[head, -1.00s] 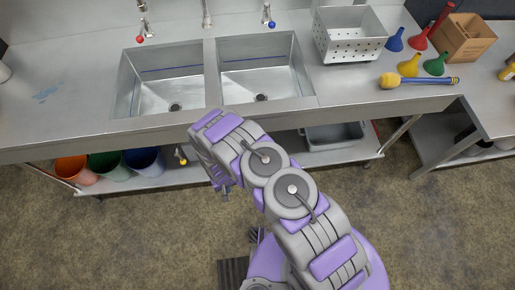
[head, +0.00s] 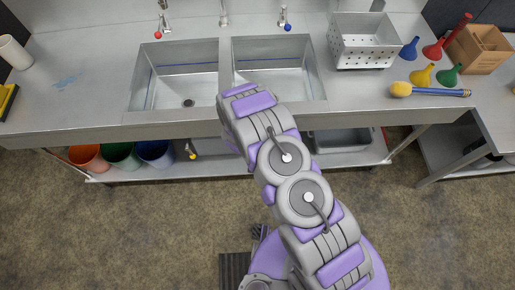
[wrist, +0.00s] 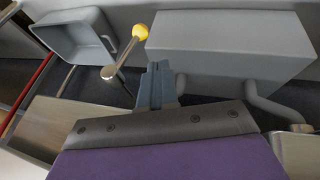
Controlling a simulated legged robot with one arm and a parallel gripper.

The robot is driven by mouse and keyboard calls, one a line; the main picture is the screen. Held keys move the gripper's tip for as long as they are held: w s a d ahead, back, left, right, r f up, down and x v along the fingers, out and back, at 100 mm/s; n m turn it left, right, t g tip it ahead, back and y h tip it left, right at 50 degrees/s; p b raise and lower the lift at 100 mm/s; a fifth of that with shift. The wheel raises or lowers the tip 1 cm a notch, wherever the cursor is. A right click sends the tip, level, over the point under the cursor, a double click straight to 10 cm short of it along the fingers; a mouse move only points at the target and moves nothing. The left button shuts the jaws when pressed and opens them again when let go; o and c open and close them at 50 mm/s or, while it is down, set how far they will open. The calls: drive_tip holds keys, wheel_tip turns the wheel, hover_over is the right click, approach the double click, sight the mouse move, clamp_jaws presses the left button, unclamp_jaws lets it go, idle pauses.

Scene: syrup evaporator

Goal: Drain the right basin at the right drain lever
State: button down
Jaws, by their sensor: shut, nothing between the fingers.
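The right basin (head: 286,78) is an empty-looking steel sink in the counter; my arm covers its lower left part and its drain hole. The left basin (head: 180,78) shows its drain hole. No second lever shows in the head view; my arm covers that area. In the wrist view a metal lever (wrist: 124,57) with a yellow ball knob stands close beyond my gripper (wrist: 158,68), slightly left of it. The fingers are shut and empty, apart from the lever in the picture. My gripper is hidden in the head view.
A grey tub (head: 342,140) sits on the lower shelf at right; several coloured bins, one orange (head: 88,156), stand at left. In the wrist view a grey box shape (wrist: 230,45) and a curved pipe (wrist: 278,108) lie right of the lever. The floor before the counter is open.

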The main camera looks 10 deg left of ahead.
drive_tip(key=d+b+x, duration=0.2)
drive_tip(key=x, duration=0.7)
drive_tip(key=shift+w+d+f, duration=0.1)
drive_tip(key=shift+w+f, duration=0.05)
